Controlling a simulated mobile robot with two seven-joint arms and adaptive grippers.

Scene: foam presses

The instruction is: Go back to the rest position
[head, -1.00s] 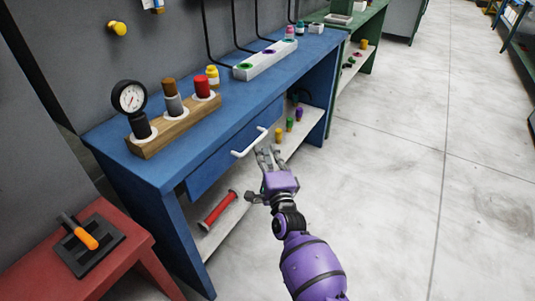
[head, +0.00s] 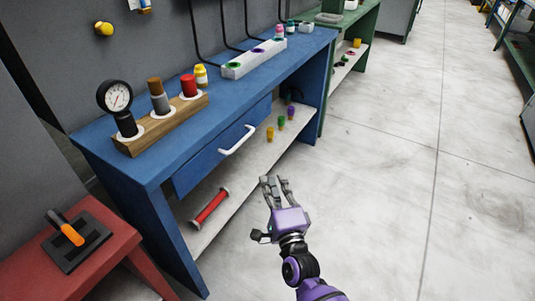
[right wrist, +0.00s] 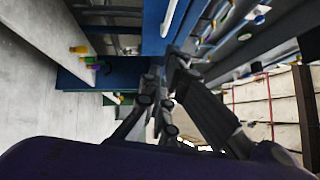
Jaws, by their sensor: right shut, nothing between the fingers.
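My right gripper (head: 275,183), purple with grey fingers, is shut and empty in the head view. It is over the open floor in front of the blue workbench (head: 225,98), apart from the white handle (head: 237,140) of the blue drawer (head: 205,166). The drawer looks closed, its front about flush with the bench. In the right wrist view the gripper's dark fingers (right wrist: 165,75) come together in the middle, with blue bench parts beyond. My left gripper is not in view.
A wooden block (head: 160,126) with a gauge (head: 115,97) and cylinders stands on the bench. A red roller (head: 210,206) and small coloured pieces lie on the lower shelf (head: 240,185). A red table (head: 80,262) is at lower left. Floor (head: 400,200) on the right is clear.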

